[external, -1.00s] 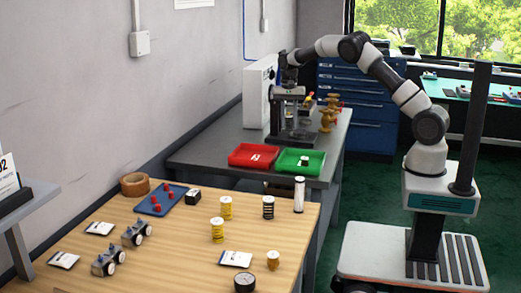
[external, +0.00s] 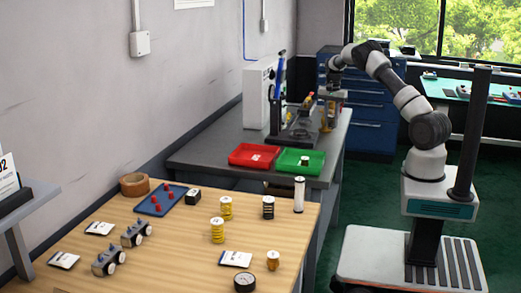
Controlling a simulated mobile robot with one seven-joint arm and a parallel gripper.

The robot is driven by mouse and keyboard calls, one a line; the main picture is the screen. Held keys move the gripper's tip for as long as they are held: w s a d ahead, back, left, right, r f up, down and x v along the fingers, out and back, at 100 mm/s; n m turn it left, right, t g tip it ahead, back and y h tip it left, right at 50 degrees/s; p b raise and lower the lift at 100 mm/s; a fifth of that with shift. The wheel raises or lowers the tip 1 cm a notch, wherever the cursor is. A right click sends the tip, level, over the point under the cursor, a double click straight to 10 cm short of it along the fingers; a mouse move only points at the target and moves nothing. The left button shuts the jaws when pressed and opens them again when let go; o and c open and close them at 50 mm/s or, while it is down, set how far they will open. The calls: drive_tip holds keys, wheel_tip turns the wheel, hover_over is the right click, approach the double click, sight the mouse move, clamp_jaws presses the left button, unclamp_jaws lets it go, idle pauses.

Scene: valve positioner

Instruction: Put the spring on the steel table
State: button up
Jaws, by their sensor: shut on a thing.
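My gripper (external: 327,112) is over the right part of the grey steel table (external: 205,157), in front of the brass fittings. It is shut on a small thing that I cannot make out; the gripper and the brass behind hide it. I cannot tell whether this thing touches the tabletop. Two yellow springs (external: 226,208) and (external: 217,230) and a black spring (external: 268,207) stand upright on the wooden table, away from my gripper.
A press with a blue lever (external: 282,66) stands left of my gripper. A red tray (external: 253,155) and a green tray (external: 300,162) lie along the steel table's front. A white cylinder (external: 299,195) stands at the wooden table's corner. The steel table's left front is clear.

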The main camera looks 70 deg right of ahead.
drive_tip(key=shift+f+b, duration=0.35)
drive_tip(key=shift+f, duration=2.2)
drive_tip(key=shift+f, duration=0.2)
drive_tip(key=o, duration=1.1)
wheel_tip(320, 180, up, 12)
drive_tip(key=shift+r+p, duration=0.2)
drive_tip(key=shift+p, duration=0.75)
